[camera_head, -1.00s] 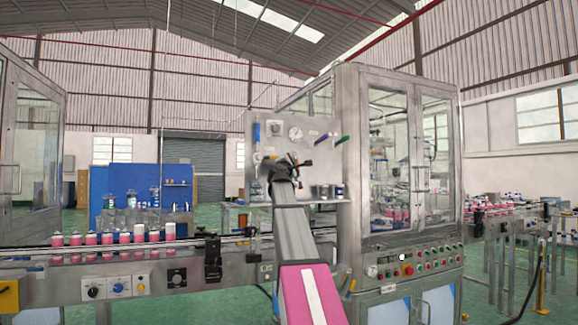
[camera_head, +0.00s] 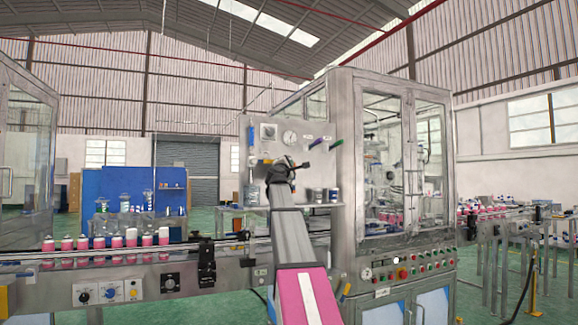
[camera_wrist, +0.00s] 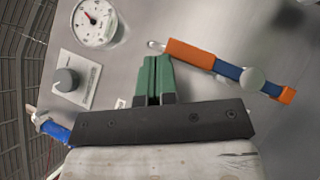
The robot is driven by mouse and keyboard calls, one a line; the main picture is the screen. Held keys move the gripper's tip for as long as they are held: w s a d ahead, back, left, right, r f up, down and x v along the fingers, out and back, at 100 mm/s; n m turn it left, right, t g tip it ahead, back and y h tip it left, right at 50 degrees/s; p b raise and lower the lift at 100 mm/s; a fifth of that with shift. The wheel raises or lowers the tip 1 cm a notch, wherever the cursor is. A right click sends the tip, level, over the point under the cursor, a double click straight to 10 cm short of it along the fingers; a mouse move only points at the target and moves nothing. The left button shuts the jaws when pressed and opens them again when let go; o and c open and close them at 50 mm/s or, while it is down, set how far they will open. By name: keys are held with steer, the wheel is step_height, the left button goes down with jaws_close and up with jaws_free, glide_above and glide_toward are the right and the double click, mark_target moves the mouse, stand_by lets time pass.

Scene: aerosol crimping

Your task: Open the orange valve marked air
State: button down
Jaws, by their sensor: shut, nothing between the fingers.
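The orange valve (camera_wrist: 190,52) is a lever in the wrist view, with an orange grip, a blue middle section, a round grey pivot and an orange far end. It lies slanted across the grey panel. My gripper (camera_wrist: 156,62) has green fingers pressed together, with nothing between them. The fingertips are beside the lever's orange grip end, to its left in the wrist view; I cannot tell whether they touch it. In the head view my gripper (camera_head: 304,169) is in front of the panel, and my arm seems to hide the lever. No air marking is readable.
A gauge (camera_wrist: 97,22), a grey knob (camera_wrist: 66,80) and a blue handle (camera_wrist: 55,130) are also on the panel. Cups (camera_head: 318,195) stand on a shelf below. A glazed machine cabinet (camera_head: 390,170) is to the right.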

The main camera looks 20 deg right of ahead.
steer(key=v, duration=1)
steer(key=shift+s+a+f, duration=0.15)
